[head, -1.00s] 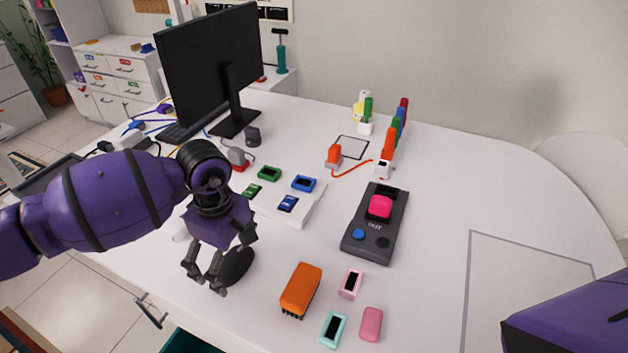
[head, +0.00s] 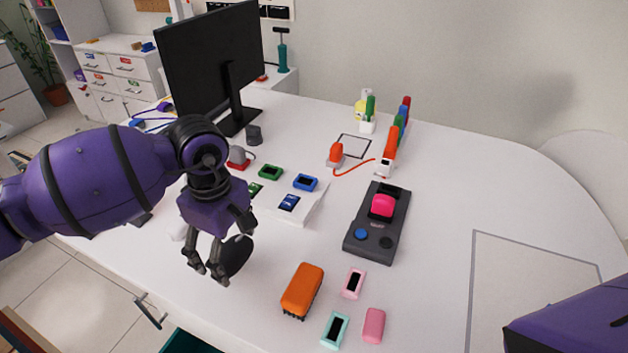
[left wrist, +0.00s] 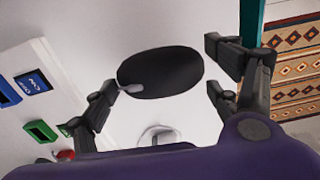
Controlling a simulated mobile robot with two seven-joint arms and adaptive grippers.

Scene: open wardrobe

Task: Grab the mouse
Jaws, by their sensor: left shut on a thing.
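The mouse (head: 238,256) is a black oval, on the near left part of the white desk in the head view. It also shows as a dark oval between the fingers in the left wrist view (left wrist: 160,72). My left gripper (head: 225,254) is shut on the mouse, with dark fingers on either side of it. The mouse looks tilted in the head view. I cannot tell clearly how far it is above the desk. My right gripper is out of view; only a purple part of my right arm shows at lower right.
An orange block (head: 302,290) and small pink and teal items lie to the right of the mouse. A grey console (head: 377,240) with a pink knob stands farther right. A monitor (head: 212,65) is at the back left. The desk's right side is mostly clear.

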